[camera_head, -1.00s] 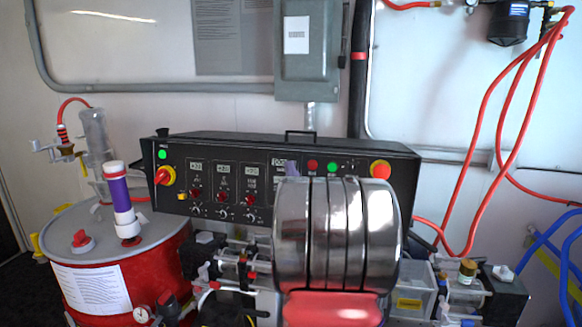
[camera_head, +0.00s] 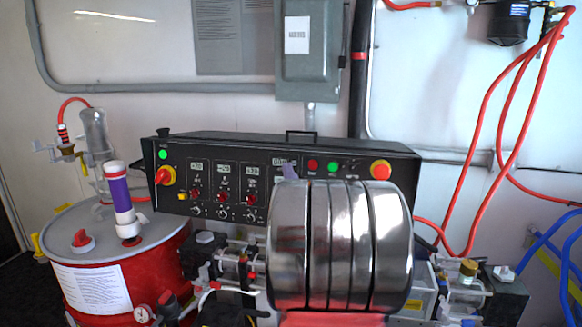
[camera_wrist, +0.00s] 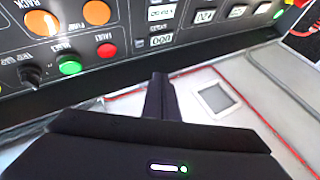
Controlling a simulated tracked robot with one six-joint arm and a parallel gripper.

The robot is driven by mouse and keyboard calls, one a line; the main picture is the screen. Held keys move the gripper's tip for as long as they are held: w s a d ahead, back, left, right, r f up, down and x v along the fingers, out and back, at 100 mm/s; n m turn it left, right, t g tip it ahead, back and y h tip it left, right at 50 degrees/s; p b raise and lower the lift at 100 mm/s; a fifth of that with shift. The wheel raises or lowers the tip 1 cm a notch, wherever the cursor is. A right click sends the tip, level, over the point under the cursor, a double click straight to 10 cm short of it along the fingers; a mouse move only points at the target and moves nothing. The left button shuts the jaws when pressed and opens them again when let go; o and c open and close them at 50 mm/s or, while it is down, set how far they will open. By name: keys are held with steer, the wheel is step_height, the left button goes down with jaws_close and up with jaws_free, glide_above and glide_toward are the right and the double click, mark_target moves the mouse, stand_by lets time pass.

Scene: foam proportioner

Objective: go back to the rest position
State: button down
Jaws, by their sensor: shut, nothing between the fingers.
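My gripper (camera_wrist: 160,98) shows in the wrist view as two dark fingers pressed together with nothing between them. It points toward the black control panel (camera_wrist: 125,70), which is tilted in that view. The panel's orange knob (camera_wrist: 42,22), green button (camera_wrist: 69,68) and red fault button (camera_wrist: 106,50) lie beyond the fingertips to the left. In the head view, my polished arm link hides the lower right part of the panel (camera_head: 350,148). I cannot clearly make out my fingers there.
A red drum (camera_head: 160,268) with a grey lid stands at the left, bearing a purple-and-white tube (camera_head: 120,200). Pumps and fittings (camera_head: 458,282) crowd the area below the panel. A grey electrical box (camera_head: 308,60) hangs above. Red hoses (camera_head: 480,120) hang at the right.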

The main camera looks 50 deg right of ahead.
steer(key=shift+w, duration=0.1)
stand_by(0.3)
steer(key=s+d+f+m+g+y, duration=0.1)
steer(key=d+f+g+y, duration=0.15)
steer(key=f+g, duration=0.8)
steer(key=s+a+f+y, duration=0.1)
steer(key=a+f+y, duration=0.3)
steer(key=a+f, duration=0.6)
steer(key=s+a+r+n+y, duration=0.1)
steer(key=s+a+n+y, duration=0.1)
steer(key=a, duration=1.2)
steer(key=s+a+r+n+g+y, duration=0.1)
steer(key=s+a+n+y, duration=0.2)
steer(key=a, duration=1.1)
steer(key=s+a+r+n+g+y, duration=0.1)
steer(key=s+a+n+y, duration=0.2)
steer(key=a, duration=1.1)
steer(key=shift+s+r+n, duration=0.4)
steer(key=shift+s+n, duration=0.5)
steer(key=shift+s, duration=0.3)
